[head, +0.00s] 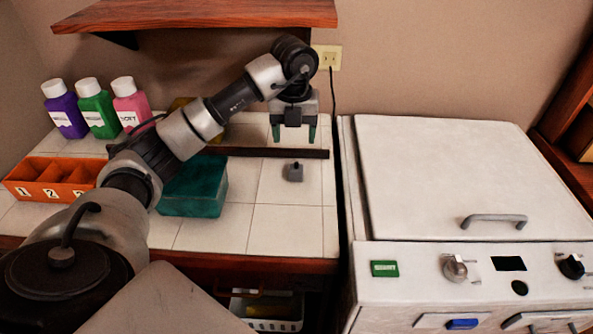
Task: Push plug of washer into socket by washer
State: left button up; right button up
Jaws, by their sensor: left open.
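A small grey block that looks like the plug (295,172) lies on the white tiled counter, near its right edge. My left gripper (293,138) is open and empty, with its fingers pointing down, above and behind the plug in the picture and apart from it. The cream wall socket (328,57) is behind my left wrist, which covers part of its left side. A dark cord (334,95) hangs down the wall below the socket. The white washer (445,175) stands to the right of the counter. My right gripper is out of view.
A teal box (193,188) and an orange numbered tray (55,178) are on the counter, with purple, green and pink bottles (128,102) behind. A wooden shelf (200,14) hangs above. A dark strip (265,152) crosses the counter. Tiles around the plug are clear.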

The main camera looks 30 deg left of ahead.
pick_arm(q)
send_over(296, 167)
jog(key=f, duration=0.4)
jog(key=shift+a+f, duration=0.15)
jog(key=shift+a, duration=0.05)
jog(key=shift+f, duration=0.7)
jog(key=f, duration=0.3)
jog(key=f+p, duration=0.1)
jog(key=shift+d+f, duration=0.2)
jog(key=shift+d, duration=0.1)
jog(key=shift+f, duration=0.25)
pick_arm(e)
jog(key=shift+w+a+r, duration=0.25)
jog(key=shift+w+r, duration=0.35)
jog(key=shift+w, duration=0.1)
pick_arm(q)
jog(key=c, duration=1)
